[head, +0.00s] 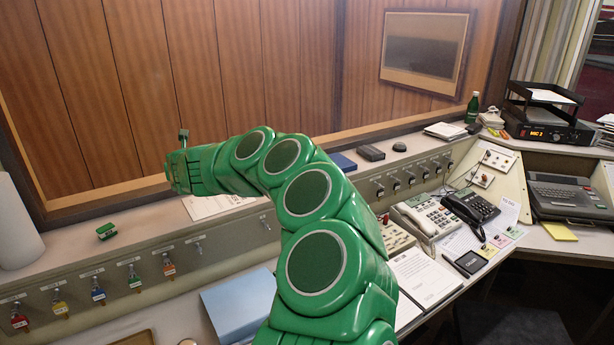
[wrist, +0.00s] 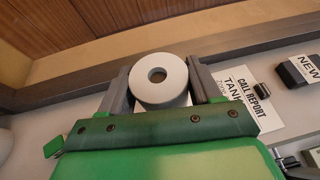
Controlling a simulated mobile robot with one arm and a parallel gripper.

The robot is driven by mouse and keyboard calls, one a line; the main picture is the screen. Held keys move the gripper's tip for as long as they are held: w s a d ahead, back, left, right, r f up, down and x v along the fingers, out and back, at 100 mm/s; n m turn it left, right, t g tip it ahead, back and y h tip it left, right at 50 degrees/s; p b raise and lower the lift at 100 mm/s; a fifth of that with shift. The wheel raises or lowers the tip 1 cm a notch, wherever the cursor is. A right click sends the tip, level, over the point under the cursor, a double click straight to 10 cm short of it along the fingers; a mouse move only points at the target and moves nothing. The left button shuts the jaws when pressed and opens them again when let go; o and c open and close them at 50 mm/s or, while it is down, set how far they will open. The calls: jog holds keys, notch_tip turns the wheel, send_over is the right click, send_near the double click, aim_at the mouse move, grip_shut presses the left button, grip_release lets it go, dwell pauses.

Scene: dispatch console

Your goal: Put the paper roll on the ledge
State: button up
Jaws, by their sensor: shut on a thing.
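The paper roll (wrist: 161,98) is a small white ring with a dark hole through its core. In the wrist view it sits between the two grey fingers of my gripper (wrist: 159,80), which is shut on it. The roll's hole faces the camera. In the head view my green arm reaches over the ledge (head: 150,226), and my gripper (head: 181,150) is at its far end, by the wood-framed window. The roll is hidden in that view. I cannot tell whether the roll touches the ledge.
A white cylinder (head: 14,228) and a green stapler-like item (head: 106,231) stand on the ledge at left. A call report sheet (wrist: 242,100) lies right of my gripper. A blue book (head: 342,162) and dark boxes (head: 371,153) sit farther right. The ledge between stapler and sheet is clear.

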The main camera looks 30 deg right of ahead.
jog(key=shift+w+a+m+h, duration=0.1)
jog(key=shift+a+m+h, duration=0.05)
jog(key=shift+m+h, duration=0.9)
jog(key=shift+s+a+r+m+g+h, duration=0.15)
jog(key=shift+m+g+h, duration=0.1)
jog(key=shift+m+h, duration=0.25)
jog(key=shift+s+a+f+m+g+h, duration=0.15)
jog(key=shift+m+g+h, duration=0.1)
jog(key=shift+h, duration=0.4)
jog(key=s+a+r+m+g+h, duration=0.3)
jog(key=s+a+m+g+h, duration=0.55)
jog(key=s, duration=0.65)
jog(key=shift+t+y, duration=0.55)
jog(key=shift+y, duration=0.3)
jog(key=shift+w+a+f, duration=0.5)
jog(key=shift+w+f, duration=1.25)
jog(key=shift+w, duration=0.65)
jog(key=shift+w+a+f, duration=0.55)
jog(key=shift+w+f, duration=1.15)
jog(key=shift+w, duration=0.7)
jog(key=shift+w+a+f, duration=0.5)
jog(key=shift+w+f, duration=1.25)
jog(key=shift+w, duration=0.65)
jog(key=shift+a+f, duration=0.1)
jog(key=shift+f, duration=1.4)
